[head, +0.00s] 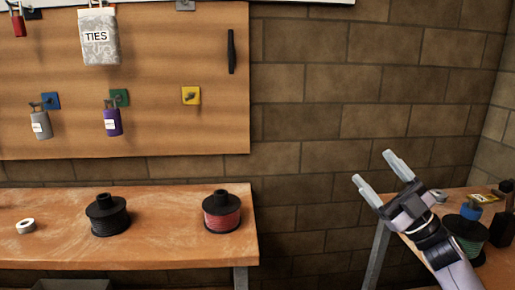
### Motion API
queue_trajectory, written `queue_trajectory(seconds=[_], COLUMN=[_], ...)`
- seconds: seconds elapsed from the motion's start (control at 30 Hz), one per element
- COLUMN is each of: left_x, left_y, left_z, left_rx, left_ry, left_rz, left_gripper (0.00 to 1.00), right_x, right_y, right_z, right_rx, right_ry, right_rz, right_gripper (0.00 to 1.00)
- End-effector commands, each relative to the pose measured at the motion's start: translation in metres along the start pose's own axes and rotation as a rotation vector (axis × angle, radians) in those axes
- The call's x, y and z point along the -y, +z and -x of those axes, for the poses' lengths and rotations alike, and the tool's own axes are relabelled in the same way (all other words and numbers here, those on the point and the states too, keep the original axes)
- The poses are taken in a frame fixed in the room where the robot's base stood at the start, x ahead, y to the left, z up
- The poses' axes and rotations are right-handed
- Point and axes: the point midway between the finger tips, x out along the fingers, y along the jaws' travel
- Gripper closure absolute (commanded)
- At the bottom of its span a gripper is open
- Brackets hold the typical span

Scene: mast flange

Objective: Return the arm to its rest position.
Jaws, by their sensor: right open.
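My right gripper (375,172) is at the right of the head view, its two light fingers spread apart with nothing between them. It is raised in front of the brick wall, near the left end of the right-hand bench. My right arm comes in from the bottom right. My left gripper does not show in the head view.
A wooden bench (165,258) on the left bears a black spool (108,217), a red spool (222,213) and a white roll (25,226). A pegboard (180,50) holds hanging items. The right bench (408,250) has a green spool (466,233) close beside my arm.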

Motion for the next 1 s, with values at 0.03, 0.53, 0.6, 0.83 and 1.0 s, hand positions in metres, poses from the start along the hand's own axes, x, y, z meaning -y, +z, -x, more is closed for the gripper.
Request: queue_trajectory(seconds=[0.03,0.53,0.6,0.83,1.0], left_x=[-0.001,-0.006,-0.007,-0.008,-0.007], left_y=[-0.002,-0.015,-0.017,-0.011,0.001], left_z=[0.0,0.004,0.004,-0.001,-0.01], left_rx=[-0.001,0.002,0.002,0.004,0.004], left_ry=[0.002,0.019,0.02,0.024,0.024], left_rz=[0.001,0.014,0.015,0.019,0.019], left_gripper=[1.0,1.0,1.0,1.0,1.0], right_x=[-0.014,-0.073,-0.069,-0.015,0.058], right_y=[0.012,0.138,0.149,0.179,0.184], right_z=[0.001,0.082,0.095,0.15,0.197], right_rx=[0.062,0.837,0.934,1.154,1.199], right_ry=[0.072,0.47,0.473,0.418,0.353], right_rz=[0.009,-0.049,-0.07,-0.151,-0.206], right_gripper=[0.24,0.24,0.24,0.24,0.24])
